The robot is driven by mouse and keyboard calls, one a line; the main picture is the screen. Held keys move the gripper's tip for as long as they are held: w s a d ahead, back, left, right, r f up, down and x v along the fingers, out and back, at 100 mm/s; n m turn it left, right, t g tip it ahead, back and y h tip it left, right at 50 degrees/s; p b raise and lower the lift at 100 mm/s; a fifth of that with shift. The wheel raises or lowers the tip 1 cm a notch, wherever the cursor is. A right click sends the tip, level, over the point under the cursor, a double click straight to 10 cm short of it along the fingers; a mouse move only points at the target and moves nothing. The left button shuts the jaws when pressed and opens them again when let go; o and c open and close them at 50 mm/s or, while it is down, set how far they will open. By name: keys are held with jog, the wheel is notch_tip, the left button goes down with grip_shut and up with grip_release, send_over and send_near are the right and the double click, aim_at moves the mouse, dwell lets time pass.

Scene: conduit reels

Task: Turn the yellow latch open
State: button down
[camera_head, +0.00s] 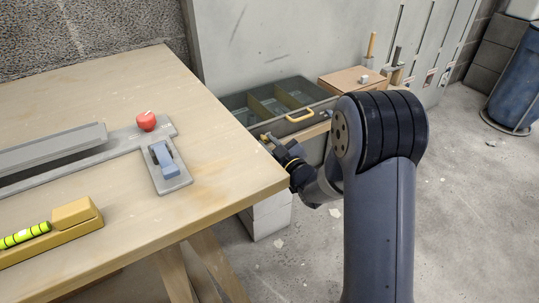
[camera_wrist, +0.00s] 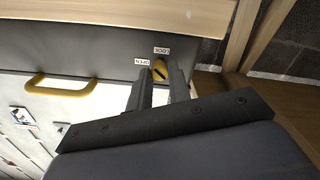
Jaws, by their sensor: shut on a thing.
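The yellow latch (camera_wrist: 159,72) is a small round knob with a dark slot, on the dark front of a drawer (camera_wrist: 105,60). In the wrist view the two dark fingers of my gripper (camera_wrist: 160,80) are at either side of it, shut on it. Their tips partly hide the latch. A LOCK label (camera_wrist: 161,50) and an OPEN label (camera_wrist: 142,62) are beside it. I cannot tell which label the latch points to. In the head view my gripper (camera_head: 270,141) is at the drawer front beyond the table edge, and the latch is too small to make out.
A yellow drawer handle (camera_wrist: 62,87) is on the same front; it also shows in the head view (camera_head: 300,115). The drawer's compartments are open on top. The wooden table (camera_head: 215,195) has its corner close to my arm. A cardboard box (camera_head: 350,78) stands behind.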

jog(key=n+b, duration=0.2)
jog(key=n, duration=0.1)
jog(key=shift+f+n+b, duration=0.15)
jog(key=shift+n+b, duration=0.2)
jog(key=shift+n, duration=0.05)
jog(key=n, duration=0.4)
dwell(0.4)
jog(key=c, duration=1.3)
grip_release()
jog(key=p+v, duration=0.2)
jog(key=v, duration=0.8)
jog(key=shift+s+d, duration=0.25)
jog(key=shift+s, duration=0.1)
